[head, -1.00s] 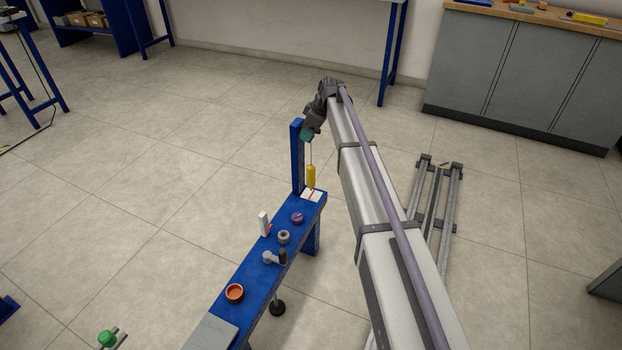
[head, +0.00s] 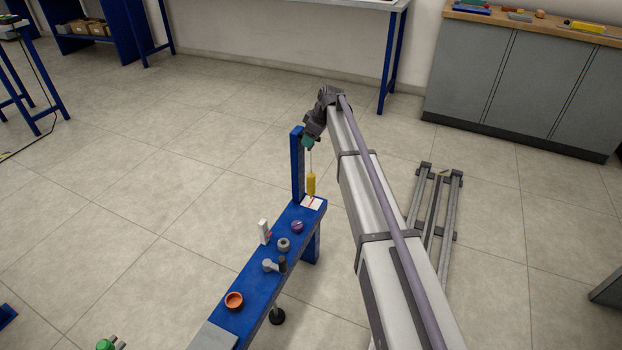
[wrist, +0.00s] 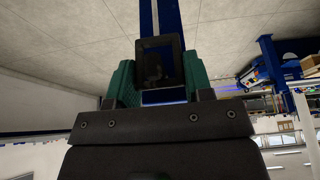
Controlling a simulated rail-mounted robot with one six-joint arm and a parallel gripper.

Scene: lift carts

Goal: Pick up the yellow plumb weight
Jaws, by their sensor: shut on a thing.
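The yellow plumb weight (head: 311,183) hangs upright on a thin pale line below my gripper (head: 308,142) in the head view. It is over a white card with a red mark (head: 312,203) at the far end of the blue bench (head: 246,288). I cannot tell whether its tip touches the card. In the wrist view my green fingers (wrist: 159,85) are shut on a dark square block (wrist: 160,58). The line runs up to this grip; its upper end is hidden. The yellow weight is not visible in the wrist view.
A blue upright post (head: 297,162) stands close left of the line. On the bench are a purple knob (head: 297,226), a grey ring (head: 283,244), a white block (head: 263,231), a grey crank-like part (head: 270,265) and an orange ring (head: 234,301).

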